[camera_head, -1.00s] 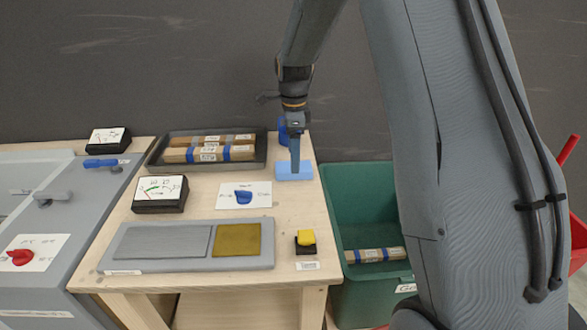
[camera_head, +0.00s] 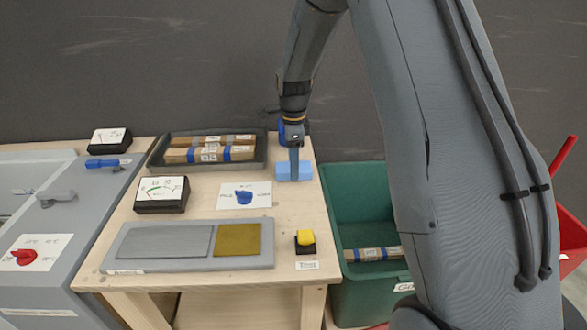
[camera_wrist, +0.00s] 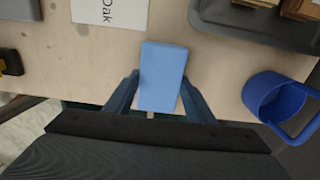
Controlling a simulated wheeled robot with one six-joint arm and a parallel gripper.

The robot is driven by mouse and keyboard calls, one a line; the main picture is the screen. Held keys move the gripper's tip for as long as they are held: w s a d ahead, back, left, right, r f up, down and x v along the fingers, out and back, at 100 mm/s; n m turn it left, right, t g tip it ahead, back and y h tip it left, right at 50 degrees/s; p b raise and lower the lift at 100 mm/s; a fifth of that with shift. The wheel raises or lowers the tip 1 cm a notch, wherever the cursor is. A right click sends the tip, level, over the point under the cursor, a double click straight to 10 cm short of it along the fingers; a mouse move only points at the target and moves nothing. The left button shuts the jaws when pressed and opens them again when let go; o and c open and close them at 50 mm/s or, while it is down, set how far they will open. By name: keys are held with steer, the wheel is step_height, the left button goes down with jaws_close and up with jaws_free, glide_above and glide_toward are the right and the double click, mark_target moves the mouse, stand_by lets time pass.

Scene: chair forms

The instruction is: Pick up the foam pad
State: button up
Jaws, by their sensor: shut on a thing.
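The foam pad (camera_head: 304,172) is a light blue block on the right part of the wooden table, near its right edge. It also shows in the wrist view (camera_wrist: 163,75), upright in the picture, with its lower part between the fingers. My gripper (camera_head: 294,174) points down at the pad, and one finger hides part of the pad's middle. In the wrist view my gripper (camera_wrist: 158,97) has a dark blue finger on each side of the pad and is shut on it. I cannot tell whether the pad is clear of the tabletop.
A blue mug (camera_wrist: 275,97) stands close beside the pad. A dark tray (camera_head: 262,150) with wrapped bars lies behind. A green bin (camera_head: 345,295) stands right.

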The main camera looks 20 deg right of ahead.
step_height(320, 180, up, 10)
steer(key=b, duration=0.2)
stand_by(0.3)
